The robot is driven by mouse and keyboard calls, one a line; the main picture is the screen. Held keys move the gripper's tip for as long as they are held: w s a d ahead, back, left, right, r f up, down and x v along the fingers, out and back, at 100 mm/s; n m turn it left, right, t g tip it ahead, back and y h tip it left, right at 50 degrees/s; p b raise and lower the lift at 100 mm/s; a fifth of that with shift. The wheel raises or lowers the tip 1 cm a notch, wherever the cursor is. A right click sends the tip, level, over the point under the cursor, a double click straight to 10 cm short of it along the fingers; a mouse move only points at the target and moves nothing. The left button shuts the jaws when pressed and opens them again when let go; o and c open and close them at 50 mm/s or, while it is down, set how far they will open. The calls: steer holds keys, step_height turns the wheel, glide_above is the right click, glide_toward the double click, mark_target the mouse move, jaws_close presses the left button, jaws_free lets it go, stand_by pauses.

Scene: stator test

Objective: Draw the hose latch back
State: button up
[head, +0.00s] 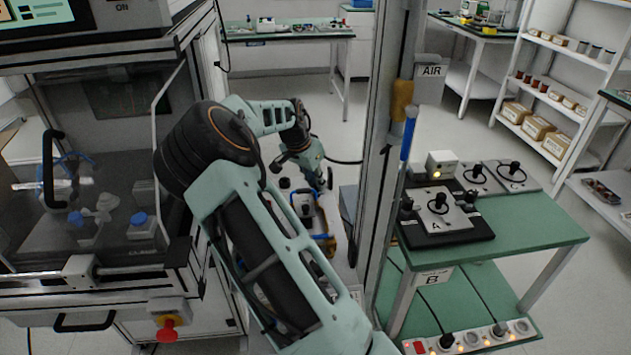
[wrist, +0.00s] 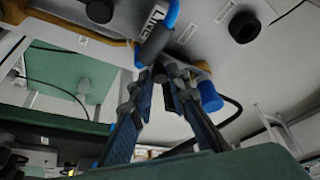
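In the wrist view, the two blue-padded fingers of my gripper (wrist: 161,80) reach up to a white unit with a LINE label (wrist: 157,14). A small dark round piece (wrist: 160,74) shows between the fingertips; I cannot tell whether they touch it. Just beyond it is a black cylinder (wrist: 154,45) on a blue curved part (wrist: 170,14). A blue cylinder (wrist: 211,97) is right of the fingers. I cannot tell which part is the hose latch. In the head view, my gripper (head: 326,180) is beside the white unit with blue and yellow-brown parts (head: 322,222), partly hidden by my arm.
A frame post (head: 385,150) with an AIR box (head: 430,78) stands right of my arm. Beyond it is a green bench (head: 540,225) with a black fixture. A machine with a clear enclosure (head: 90,200) and red stop button (head: 167,330) stands at left.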

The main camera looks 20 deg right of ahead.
steer(key=o, duration=0.5)
steer(key=shift+c, duration=0.2)
steer(key=v, duration=1.2)
